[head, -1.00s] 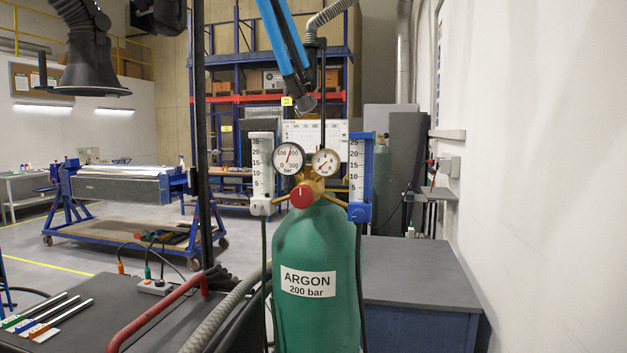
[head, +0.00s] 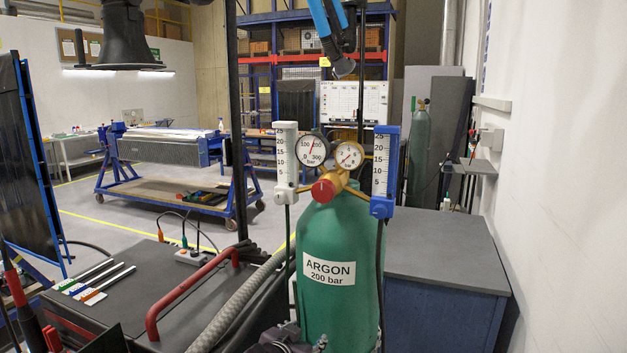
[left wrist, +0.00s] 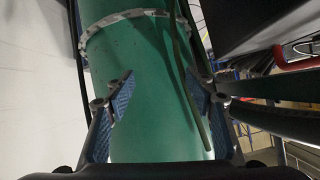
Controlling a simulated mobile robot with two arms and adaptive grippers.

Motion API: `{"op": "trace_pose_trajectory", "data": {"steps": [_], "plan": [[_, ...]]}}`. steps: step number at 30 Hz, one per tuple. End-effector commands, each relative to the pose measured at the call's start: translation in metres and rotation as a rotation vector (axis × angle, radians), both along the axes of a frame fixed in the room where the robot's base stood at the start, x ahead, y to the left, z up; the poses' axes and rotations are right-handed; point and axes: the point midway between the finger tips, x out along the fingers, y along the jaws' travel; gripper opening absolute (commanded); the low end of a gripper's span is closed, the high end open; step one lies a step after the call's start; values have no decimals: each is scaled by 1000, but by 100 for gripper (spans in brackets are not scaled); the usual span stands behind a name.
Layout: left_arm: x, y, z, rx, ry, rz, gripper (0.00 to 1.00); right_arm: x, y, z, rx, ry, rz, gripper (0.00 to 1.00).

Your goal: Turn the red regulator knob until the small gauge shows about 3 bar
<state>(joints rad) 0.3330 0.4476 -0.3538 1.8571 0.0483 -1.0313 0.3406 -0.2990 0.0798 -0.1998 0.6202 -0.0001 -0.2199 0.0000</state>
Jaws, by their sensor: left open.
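The red regulator knob (head: 323,189) sits on the brass regulator at the top of the green argon cylinder (head: 318,235), facing me. The small gauge (head: 348,155) is right of the larger gauge (head: 313,149). Its needle seems to point to the lower left, near the low end; the exact value is too small to read. My left gripper (head: 300,342) is partly in view at the bottom edge, low by the cylinder and well below the knob. In the left wrist view my open gripper (left wrist: 160,95) has its blue-padded fingers on either side of the cylinder's outline. My right gripper is not in view.
A white flowmeter tube (head: 286,165) and a blue one (head: 383,180) flank the gauges. Hoses hang beside the cylinder. A red handle rail (head: 180,300) and dark bench are at left, a grey-topped cabinet (head: 430,250) at right. Room above the knob is partly taken by gauges.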

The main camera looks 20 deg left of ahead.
Motion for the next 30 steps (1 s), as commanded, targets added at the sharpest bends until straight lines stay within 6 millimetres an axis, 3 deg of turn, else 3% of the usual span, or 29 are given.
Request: {"op": "trace_pose_trajectory", "data": {"steps": [1, 6, 9, 12, 15, 19, 30], "plan": [[0, -6, 49, 2, -55, -10, 50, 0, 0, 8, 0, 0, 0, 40], [-14, -21, 203, 8, -255, -32, 50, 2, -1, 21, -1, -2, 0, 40], [-38, -31, 279, 11, -364, -47, 50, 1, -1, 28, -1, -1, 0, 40], [-62, -38, 328, 14, -439, -60, 50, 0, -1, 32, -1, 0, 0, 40], [-77, -42, 352, 15, -481, -68, 50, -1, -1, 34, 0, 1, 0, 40], [-78, -43, 361, 15, -495, -68, 50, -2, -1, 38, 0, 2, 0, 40], [-25, -45, 362, 15, -494, -68, 50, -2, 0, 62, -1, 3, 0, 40]]}}
